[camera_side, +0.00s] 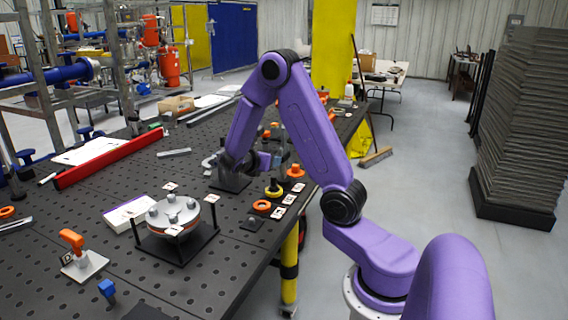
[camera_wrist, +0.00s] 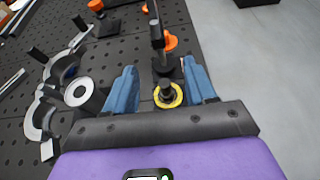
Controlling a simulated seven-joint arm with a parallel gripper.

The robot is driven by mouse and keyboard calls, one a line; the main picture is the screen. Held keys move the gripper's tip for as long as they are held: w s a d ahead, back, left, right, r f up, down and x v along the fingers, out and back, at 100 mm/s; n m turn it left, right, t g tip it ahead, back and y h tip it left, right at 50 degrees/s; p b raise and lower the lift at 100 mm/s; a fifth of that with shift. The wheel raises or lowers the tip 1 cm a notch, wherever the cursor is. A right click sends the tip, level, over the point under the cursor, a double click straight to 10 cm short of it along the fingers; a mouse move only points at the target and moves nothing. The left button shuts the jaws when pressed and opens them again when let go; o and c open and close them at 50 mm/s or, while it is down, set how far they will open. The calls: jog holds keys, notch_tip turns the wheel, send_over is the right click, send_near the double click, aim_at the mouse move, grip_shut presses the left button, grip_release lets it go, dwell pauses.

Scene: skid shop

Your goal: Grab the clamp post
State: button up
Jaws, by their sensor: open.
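My gripper (camera_wrist: 160,66) is open, with its two blue fingers spread apart. In the side view my gripper (camera_side: 274,160) is low over the black perforated table. A dark upright post (camera_wrist: 157,38) with a grey top stands on a black base just beyond the fingertips, roughly in line with the gap; it looks like the clamp post. Nothing is seen gripped. A yellow ring with a black knob (camera_wrist: 168,95) shows between the fingers, and it also shows in the side view (camera_side: 273,191). The post is hard to make out in the side view, close to my gripper.
Grey curved clamps and a cylinder (camera_wrist: 78,92) lie left of the fingers. An orange flanged part (camera_side: 295,171) and an orange ring (camera_side: 262,206) are near the table edge. A round metal plate on a black stand (camera_side: 174,215) is at front. A red bar (camera_side: 107,162) lies left.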

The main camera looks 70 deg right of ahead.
aim_at(286, 158)
jog(key=shift+x, duration=8.3)
jog(key=shift+w, duration=0.15)
grip_shut()
